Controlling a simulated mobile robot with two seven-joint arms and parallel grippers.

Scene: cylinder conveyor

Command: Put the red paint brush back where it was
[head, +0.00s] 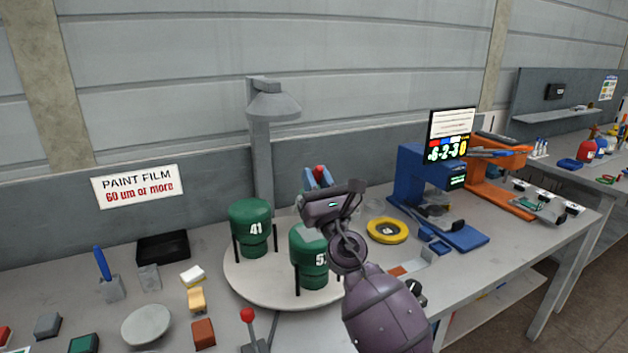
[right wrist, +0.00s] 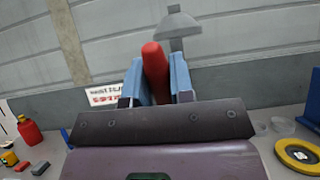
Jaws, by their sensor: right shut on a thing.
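My right gripper (head: 319,178) is raised above the round turntable and shut on the red paint brush (head: 320,170). In the right wrist view the red brush (right wrist: 154,68) stands up between the two blue fingers of the gripper (right wrist: 156,82); its lower part is hidden. A blue brush (head: 102,263) stands tilted in a small grey holder (head: 112,290) at the left of the bench. A second small grey holder (head: 149,278) stands beside it with no brush showing in it. My left gripper is not in view.
Green cylinders marked 41 (head: 251,227) and 5, partly hidden (head: 308,262), stand on the turntable (head: 240,277). A black tray (head: 162,247), small blocks and a red-knobbed lever (head: 248,316) are to the left. A yellow ring (head: 372,231) and a blue machine (head: 405,188) are to the right.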

